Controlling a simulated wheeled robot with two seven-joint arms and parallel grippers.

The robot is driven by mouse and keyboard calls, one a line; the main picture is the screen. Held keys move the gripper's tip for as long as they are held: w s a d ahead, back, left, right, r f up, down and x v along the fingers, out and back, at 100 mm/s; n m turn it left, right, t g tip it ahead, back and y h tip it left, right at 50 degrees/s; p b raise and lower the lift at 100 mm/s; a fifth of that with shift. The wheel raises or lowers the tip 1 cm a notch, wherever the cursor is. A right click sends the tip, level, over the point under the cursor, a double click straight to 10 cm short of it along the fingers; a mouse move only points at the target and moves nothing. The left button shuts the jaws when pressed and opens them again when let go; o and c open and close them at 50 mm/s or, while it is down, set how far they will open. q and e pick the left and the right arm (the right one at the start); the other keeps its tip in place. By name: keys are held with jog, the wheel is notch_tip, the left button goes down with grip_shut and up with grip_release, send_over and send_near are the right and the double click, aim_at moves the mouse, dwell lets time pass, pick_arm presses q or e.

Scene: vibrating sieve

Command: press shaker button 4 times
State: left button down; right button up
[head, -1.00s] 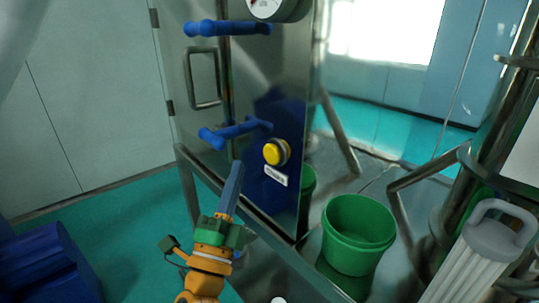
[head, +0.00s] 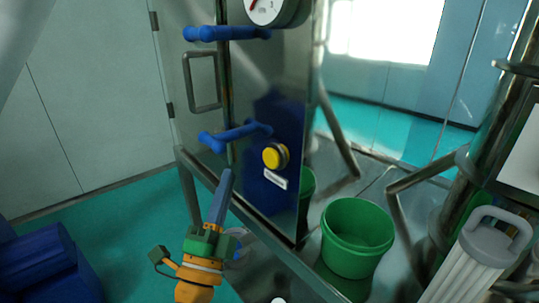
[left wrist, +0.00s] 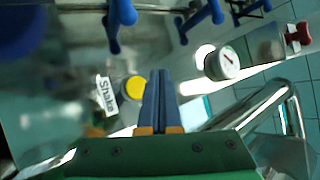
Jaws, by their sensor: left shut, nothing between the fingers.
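The yellow shaker button (head: 270,157) sits in a round metal ring on the steel cabinet's front, with a white label (head: 275,179) just below it. In the left wrist view the button (left wrist: 134,88) is just left of my fingertips, and the label (left wrist: 106,89) reads "Shake". My left gripper (head: 228,172) is shut and empty, its blue fingers pointing up, left of the button and apart from it in the head view. The shut fingers also show in the left wrist view (left wrist: 161,75). My right gripper is not in view.
Blue handles (head: 235,134) stick out from the cabinet above the button's left, and a round gauge (head: 272,10) is at the top. A green bucket (head: 357,240) stands on the steel surface to the right. A ribbed grey-white object (head: 480,260) is at far right.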

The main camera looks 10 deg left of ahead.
aim_at(271, 159)
pick_arm(q)
jog(key=shift+s+a+r+h+p, duration=0.1)
jog(key=shift+s+a+h+p, duration=0.1)
jog(key=shift+s+a, duration=0.25)
jog(key=shift+s+a+r+h+p, duration=0.1)
jog(key=shift+s+a+p, duration=0.1)
jog(key=shift+s, duration=0.45)
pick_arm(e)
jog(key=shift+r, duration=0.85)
pick_arm(q)
jog(key=shift+w, duration=0.1)
jog(key=w+d, duration=0.5)
jog(key=w, duration=0.2)
jog(key=shift+d, duration=0.25)
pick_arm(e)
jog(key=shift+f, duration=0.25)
pick_arm(q)
jog(key=shift+b, duration=0.35)
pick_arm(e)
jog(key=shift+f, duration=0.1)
pick_arm(q)
jog(key=shift+w+d, duration=0.25)
jog(key=shift+w, duration=0.05)
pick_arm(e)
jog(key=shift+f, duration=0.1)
